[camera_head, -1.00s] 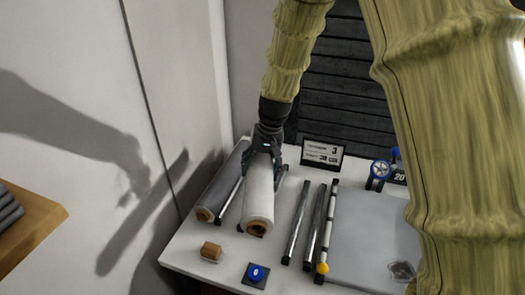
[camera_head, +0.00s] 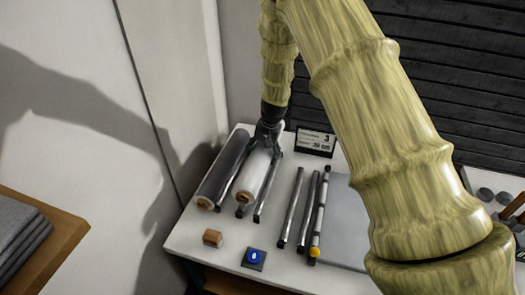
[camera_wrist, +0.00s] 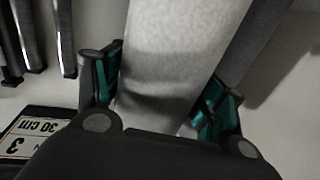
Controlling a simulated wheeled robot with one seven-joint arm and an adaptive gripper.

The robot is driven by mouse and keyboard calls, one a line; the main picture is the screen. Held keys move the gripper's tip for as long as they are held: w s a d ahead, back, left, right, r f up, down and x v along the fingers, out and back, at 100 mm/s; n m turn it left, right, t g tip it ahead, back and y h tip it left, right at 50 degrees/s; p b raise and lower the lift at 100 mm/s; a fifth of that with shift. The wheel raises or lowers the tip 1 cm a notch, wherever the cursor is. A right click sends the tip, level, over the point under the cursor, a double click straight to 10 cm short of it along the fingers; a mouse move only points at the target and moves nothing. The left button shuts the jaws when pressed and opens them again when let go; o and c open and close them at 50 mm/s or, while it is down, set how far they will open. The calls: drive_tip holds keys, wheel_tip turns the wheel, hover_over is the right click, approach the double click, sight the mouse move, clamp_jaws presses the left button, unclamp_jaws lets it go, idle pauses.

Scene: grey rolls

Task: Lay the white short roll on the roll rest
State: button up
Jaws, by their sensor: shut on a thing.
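The white short roll (camera_head: 257,174), with a brown core at its near end, is held at its far part by my gripper (camera_head: 267,137). In the wrist view the roll (camera_wrist: 178,50) runs between the green-padded fingers (camera_wrist: 160,98). The roll is level with, and over or between, two dark metal rails, which look like the roll rest (camera_head: 268,190). I cannot tell whether the roll touches the rails.
A grey roll (camera_head: 222,167) lies close on the left. Empty rails (camera_head: 290,208) and a yellow-tipped rod (camera_head: 318,220) stand right, beside a grey mat (camera_head: 342,220). A wooden block (camera_head: 212,238) and blue button (camera_head: 254,257) are in front. A sign (camera_head: 315,142) stands behind.

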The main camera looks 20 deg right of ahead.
drive_tip(key=shift+f+b, duration=2.5)
drive_tip(key=shift+f, duration=2.15)
drive_tip(key=o, duration=1.4)
drive_tip(key=r, duration=0.4)
drive_tip(key=d+r, duration=0.1)
drive_tip(key=r, duration=0.3)
drive_tip(key=s+r, duration=0.1)
drive_tip(key=r, duration=0.2)
drive_tip(key=shift+s+d+r, duration=0.1)
drive_tip(key=shift+d+r, duration=0.3)
